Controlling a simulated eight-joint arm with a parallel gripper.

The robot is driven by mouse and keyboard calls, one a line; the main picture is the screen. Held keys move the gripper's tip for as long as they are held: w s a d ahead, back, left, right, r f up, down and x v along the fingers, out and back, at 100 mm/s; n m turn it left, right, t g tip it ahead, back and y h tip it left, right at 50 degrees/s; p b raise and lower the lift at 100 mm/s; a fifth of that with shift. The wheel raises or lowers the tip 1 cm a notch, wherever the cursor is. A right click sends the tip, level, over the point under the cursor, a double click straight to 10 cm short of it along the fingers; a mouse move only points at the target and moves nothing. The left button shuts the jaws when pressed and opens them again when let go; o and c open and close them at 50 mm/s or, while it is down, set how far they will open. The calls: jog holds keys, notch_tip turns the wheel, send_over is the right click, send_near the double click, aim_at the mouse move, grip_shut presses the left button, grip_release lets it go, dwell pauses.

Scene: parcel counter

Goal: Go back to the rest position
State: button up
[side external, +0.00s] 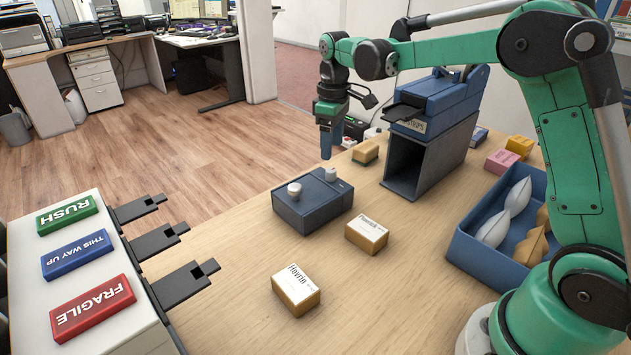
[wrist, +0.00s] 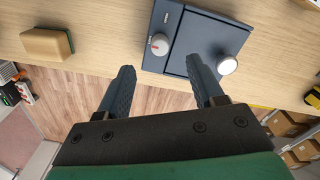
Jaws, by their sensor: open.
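My gripper (wrist: 166,88) is open and empty in the wrist view, its two dark fingers apart. In the side view my gripper (side external: 328,152) hangs pointing down near the far edge of the counter, beyond a dark blue box with two knobs (side external: 312,204). The same box shows past the fingertips in the wrist view (wrist: 200,45). Nothing is between the fingers.
A blue-grey machine (side external: 432,130) stands behind. A blue bin (side external: 478,262) holds pouches. A white stand with RUSH, THIS WAY UP and FRAGILE blocks (side external: 93,308) is left.

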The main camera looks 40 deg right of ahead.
jog(key=shift+s+a+r, duration=0.2)
jog(key=shift+r, duration=0.1)
jog(key=s+a+r+m+t, duration=0.1)
jog(key=s+a+m+t, duration=0.1)
jog(key=s, duration=0.5)
jog(key=s+a+m+t, duration=0.2)
jog(key=s+a+t, duration=0.3)
jog(key=s, duration=0.2)
jog(key=shift+r+m, duration=0.4)
jog(key=shift+s, duration=0.1)
